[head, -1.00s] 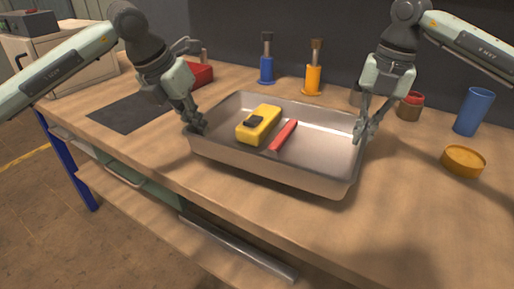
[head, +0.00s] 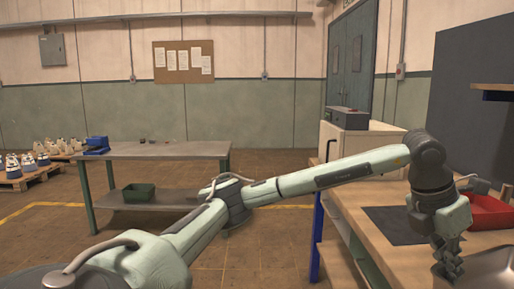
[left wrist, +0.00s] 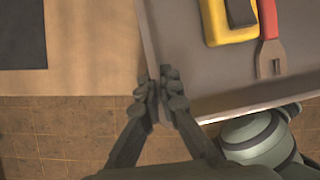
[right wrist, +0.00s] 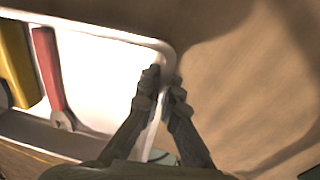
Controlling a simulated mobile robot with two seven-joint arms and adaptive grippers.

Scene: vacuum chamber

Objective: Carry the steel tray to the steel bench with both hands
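The steel tray (head: 484,270) shows only in part at the lower right of the head view, on or just above the wooden workbench; I cannot tell which. My left gripper (head: 448,266) is shut on its left rim; in the left wrist view the fingers (left wrist: 162,92) pinch the tray wall (left wrist: 150,45). In the right wrist view my right gripper (right wrist: 163,85) is shut on the opposite rim (right wrist: 130,38). A yellow thing (left wrist: 222,22) and a red tool (left wrist: 269,45) lie in the tray. The steel bench (head: 165,151) stands far off at left.
The wooden workbench (head: 355,209) bears a dark mat (head: 397,224) and a red bin (head: 488,212). The steel bench top is mostly clear, with a blue thing (head: 97,145) at its left end and small things at its back. Open floor (head: 275,240) lies between them.

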